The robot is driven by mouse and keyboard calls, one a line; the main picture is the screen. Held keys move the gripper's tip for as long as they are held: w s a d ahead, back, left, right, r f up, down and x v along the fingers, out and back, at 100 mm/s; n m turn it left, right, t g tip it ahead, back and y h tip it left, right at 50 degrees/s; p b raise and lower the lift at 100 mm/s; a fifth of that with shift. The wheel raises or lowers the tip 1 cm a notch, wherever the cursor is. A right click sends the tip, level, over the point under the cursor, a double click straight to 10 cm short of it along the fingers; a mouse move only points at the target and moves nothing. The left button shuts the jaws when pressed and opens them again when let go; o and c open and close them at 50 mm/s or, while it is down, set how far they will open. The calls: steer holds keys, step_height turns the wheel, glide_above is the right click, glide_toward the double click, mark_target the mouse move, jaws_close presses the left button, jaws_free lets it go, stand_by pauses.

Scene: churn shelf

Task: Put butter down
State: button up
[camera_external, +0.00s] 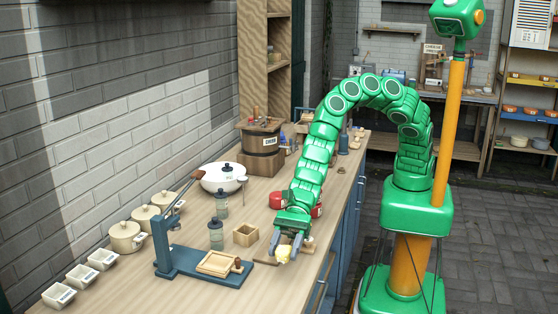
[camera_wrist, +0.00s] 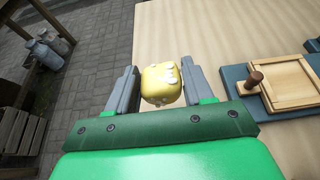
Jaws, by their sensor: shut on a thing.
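The butter (camera_external: 282,254) is a small yellow lump. It also shows in the wrist view (camera_wrist: 160,84), with pale patches on its top. My gripper (camera_external: 286,247) is shut on the butter, which sits between the two grey fingers in the wrist view. In the outside view the gripper is low over the wooden counter (camera_external: 205,289), near its front edge. I cannot tell whether the butter touches the surface below.
A blue press stand (camera_external: 205,266) with a wooden tray (camera_external: 219,263) is left of the gripper. A small open wooden box (camera_external: 246,235) and grey jars (camera_external: 216,234) stand behind it. White bowls (camera_external: 82,276) and lidded pots (camera_external: 126,238) line the wall.

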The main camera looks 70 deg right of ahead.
glide_above(274, 287)
steer(key=shift+f, duration=3.8)
steer(key=shift+f, duration=0.1)
steer(key=o, duration=1)
steer(key=shift+o, duration=0.2)
steer(key=shift+r, duration=0.2)
steer(key=shift+v, duration=5.95)
steer(key=shift+f, duration=0.1)
